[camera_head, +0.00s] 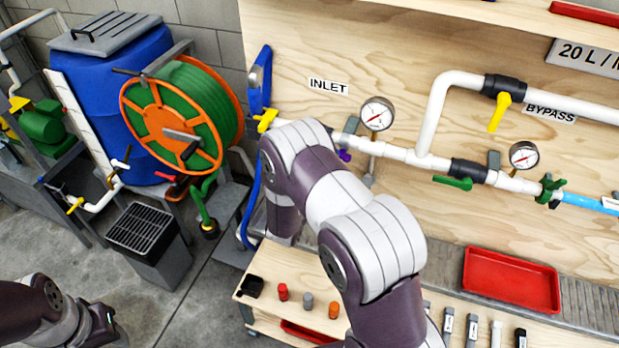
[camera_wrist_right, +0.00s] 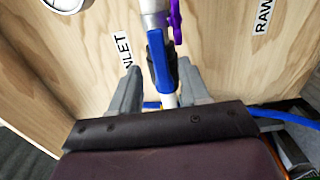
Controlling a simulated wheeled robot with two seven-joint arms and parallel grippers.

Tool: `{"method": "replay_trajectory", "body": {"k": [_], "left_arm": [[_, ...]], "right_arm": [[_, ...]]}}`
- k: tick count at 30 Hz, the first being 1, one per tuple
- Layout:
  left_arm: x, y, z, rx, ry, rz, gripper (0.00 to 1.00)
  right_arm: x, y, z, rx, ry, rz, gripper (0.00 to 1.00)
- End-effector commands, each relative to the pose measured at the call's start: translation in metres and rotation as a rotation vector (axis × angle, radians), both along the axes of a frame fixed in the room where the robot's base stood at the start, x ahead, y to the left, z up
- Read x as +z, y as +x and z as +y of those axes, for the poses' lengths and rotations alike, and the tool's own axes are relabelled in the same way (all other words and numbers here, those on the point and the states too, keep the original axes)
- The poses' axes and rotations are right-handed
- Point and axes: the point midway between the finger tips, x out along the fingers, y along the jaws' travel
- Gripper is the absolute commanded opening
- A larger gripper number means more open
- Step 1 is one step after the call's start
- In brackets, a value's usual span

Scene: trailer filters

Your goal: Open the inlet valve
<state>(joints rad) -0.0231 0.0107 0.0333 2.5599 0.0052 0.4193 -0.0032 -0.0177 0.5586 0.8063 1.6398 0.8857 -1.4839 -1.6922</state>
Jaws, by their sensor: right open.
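The inlet valve shows in the right wrist view as a blue lever (camera_wrist_right: 158,68) on a dark body on the white pipe. The lever looks roughly in line with the pipe there; its exact angle is hard to judge. My right gripper (camera_wrist_right: 159,70) is open, with one finger on each side of the lever and pipe. I cannot tell if either finger touches. In the head view my right arm hides this gripper and the valve, below the INLET label (camera_head: 328,86). My left gripper (camera_head: 104,326) is at the bottom left, away from the panel; its jaws are unclear.
A purple handle (camera_wrist_right: 175,20) is close to the blue lever along the pipe. A pressure gauge (camera_head: 377,113), a green-handled valve (camera_head: 453,182) and a yellow bypass handle (camera_head: 500,111) are to the right. A hose reel (camera_head: 172,125) stands at left. A red tray (camera_head: 511,280) lies below.

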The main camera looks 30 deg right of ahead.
Motion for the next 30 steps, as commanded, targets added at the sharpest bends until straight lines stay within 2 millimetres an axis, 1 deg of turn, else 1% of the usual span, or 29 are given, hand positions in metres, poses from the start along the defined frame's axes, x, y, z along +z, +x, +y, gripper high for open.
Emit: {"method": "replay_trajectory", "body": {"k": [1, 6, 9, 12, 17, 30], "left_arm": [[-0.007, 0.0, 0.0, 0.0, 0.0, 0.0, 0.43], [-0.019, 0.0, 0.0, 0.0, 0.0, 0.0, 0.43], [-0.023, 0.0, 0.0, 0.0, 0.0, 0.0, 0.43], [-0.025, 0.0, 0.0, 0.0, 0.0, 0.0, 0.43], [-0.026, 0.0, 0.0, 0.0, 0.0, 0.0, 0.43], [-0.025, 0.0, 0.0, 0.0, 0.0, 0.0, 0.43]], "right_arm": [[-0.004, -0.007, 0.01, 0.005, 0.0, 0.001, 0.46], [-0.004, -0.037, 0.046, 0.006, -0.001, 0.003, 0.46], [-0.003, -0.052, 0.063, 0.006, -0.001, 0.002, 0.46], [-0.002, -0.062, 0.074, 0.003, -0.001, 0.002, 0.46], [-0.001, -0.068, 0.08, 0.001, -0.001, 0.002, 0.46], [-0.001, -0.068, 0.079, 0.0, 0.003, -0.002, 0.46]]}}
